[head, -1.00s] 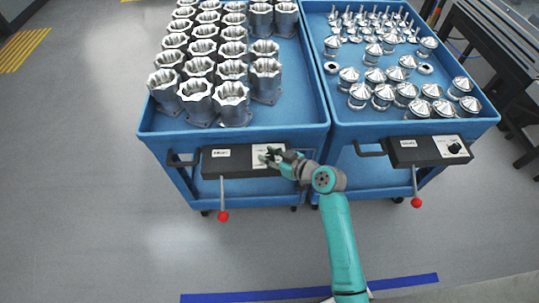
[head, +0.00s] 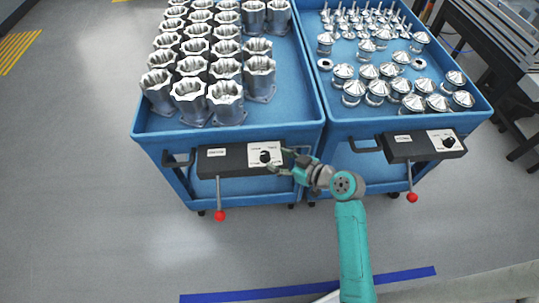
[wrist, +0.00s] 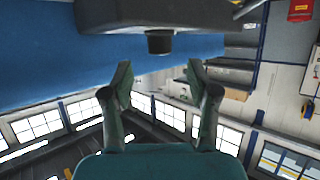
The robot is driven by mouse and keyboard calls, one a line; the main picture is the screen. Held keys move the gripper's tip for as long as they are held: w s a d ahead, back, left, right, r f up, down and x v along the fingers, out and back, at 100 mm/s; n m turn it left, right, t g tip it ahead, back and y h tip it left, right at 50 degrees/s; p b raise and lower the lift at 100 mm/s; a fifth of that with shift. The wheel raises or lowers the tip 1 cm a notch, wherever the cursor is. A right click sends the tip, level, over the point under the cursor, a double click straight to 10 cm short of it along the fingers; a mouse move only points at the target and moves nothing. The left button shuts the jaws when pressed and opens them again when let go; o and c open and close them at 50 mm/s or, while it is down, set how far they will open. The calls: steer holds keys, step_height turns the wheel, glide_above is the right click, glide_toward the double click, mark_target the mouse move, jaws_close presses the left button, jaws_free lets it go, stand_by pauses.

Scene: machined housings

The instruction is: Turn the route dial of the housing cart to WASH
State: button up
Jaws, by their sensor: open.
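The housing cart (head: 148,141) is the left blue cart, loaded with silver machined housings (head: 226,103). On its front is a dark control box (head: 222,162) with a white plate and a black route dial (head: 265,156). The dial's plate lettering is too small to read. My gripper (head: 284,161) is open just right of the dial, with no contact visible. In the wrist view the dial (wrist: 160,42) juts from the box above and between the spread fingers (wrist: 160,82), apart from them.
A red-knobbed lever (head: 220,214) hangs below the box, left of the dial. A second blue cart (head: 335,132) with silver conical parts stands at right, with its own control box (head: 410,147) and red-knobbed lever (head: 411,197). The floor in front is clear.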

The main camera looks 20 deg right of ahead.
steer(key=shift+v, duration=2.7)
steer(key=s+a+f+m+h, duration=0.2)
steer(key=s+f+m+h, duration=0.15)
steer(key=s, duration=0.45)
steer(key=s+a+f+m+h, duration=0.2)
steer(key=s+f, duration=0.2)
steer(key=s, duration=0.5)
steer(key=s+a+r+t, duration=0.1)
steer(key=s+r+t, duration=0.2)
steer(key=s+r, duration=0.9)
steer(key=s, duration=0.4)
steer(key=shift+s+r+h, duration=0.2)
steer(key=shift+s+h, duration=0.1)
steer(key=shift+h, duration=0.05)
steer(key=shift+a, duration=0.1)
